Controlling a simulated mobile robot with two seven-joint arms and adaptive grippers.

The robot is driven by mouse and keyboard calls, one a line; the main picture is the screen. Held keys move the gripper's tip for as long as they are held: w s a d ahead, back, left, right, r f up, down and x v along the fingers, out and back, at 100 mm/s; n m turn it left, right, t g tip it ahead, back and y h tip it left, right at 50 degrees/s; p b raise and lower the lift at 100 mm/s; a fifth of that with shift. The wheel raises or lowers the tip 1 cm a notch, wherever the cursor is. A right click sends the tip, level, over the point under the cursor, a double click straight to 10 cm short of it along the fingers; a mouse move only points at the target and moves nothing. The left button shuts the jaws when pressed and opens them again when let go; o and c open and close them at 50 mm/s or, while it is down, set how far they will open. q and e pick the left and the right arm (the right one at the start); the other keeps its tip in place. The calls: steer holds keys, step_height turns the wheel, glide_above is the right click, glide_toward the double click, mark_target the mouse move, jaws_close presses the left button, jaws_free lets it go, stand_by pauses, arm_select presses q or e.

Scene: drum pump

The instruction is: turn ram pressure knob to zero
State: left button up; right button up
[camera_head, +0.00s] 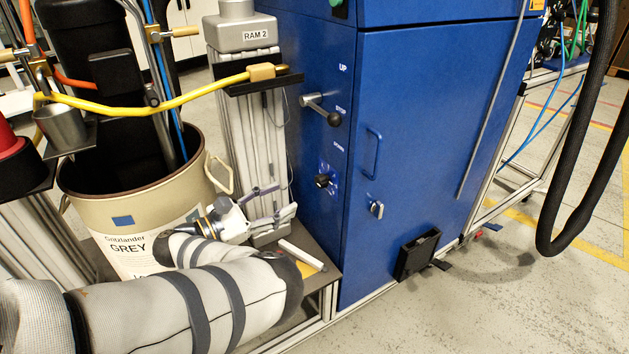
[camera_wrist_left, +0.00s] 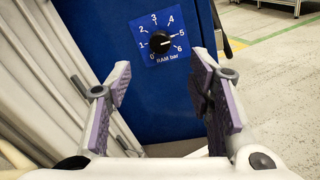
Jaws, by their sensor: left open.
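The ram pressure knob (camera_head: 322,181) is a small black knob on the side of the blue cabinet (camera_head: 430,130). In the left wrist view the knob (camera_wrist_left: 160,42) sits on a blue dial plate numbered 0 to 6 and labelled "RAM bar". Its pale pointer mark seems to face right, near 5; it is too small to be sure. My left gripper (camera_head: 277,204) is open and empty, to the left of the knob and apart from it. In the wrist view its purple-padded fingers (camera_wrist_left: 162,80) flank the space below the dial. My right gripper is not in view.
A black-knobbed lever (camera_head: 333,118) sticks out of the cabinet above the knob. The grey RAM 2 column (camera_head: 255,130) stands just left of the cabinet. A beige drum (camera_head: 130,220) stands further left. A yellow hose (camera_head: 150,105) crosses above the drum.

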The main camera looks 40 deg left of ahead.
mark_target(318, 183)
arm_select(q)
steer(key=x, duration=1)
steer(key=shift+d, duration=0.1)
jaws_close()
